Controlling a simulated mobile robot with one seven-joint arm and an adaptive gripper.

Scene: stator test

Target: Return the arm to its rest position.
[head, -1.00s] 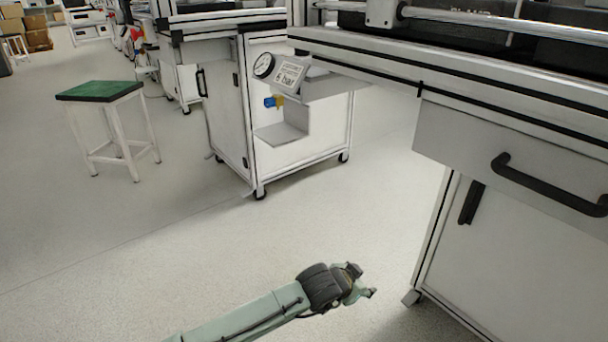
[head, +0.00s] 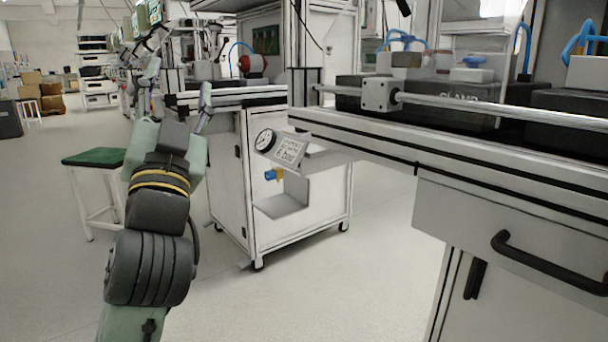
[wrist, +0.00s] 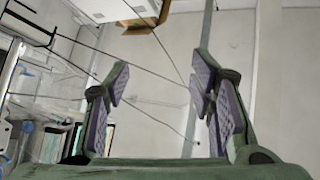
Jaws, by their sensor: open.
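My gripper (head: 178,95) is raised at the left of the head view, with its fingers pointing up. The arm link below it is upright. The fingers are spread apart with nothing between them. In the wrist view my gripper (wrist: 158,88) shows two separated fingers with purple-grey pads against the ceiling and upper wall. The arm hides part of the green-topped stool (head: 95,157) and some of the benches behind.
A white cabinet on wheels (head: 300,226) with a pressure gauge (head: 265,140) stands in the middle. A workbench with a drawer (head: 500,225) and a clamp rail fills the right. The floor (head: 300,300) in front is clear.

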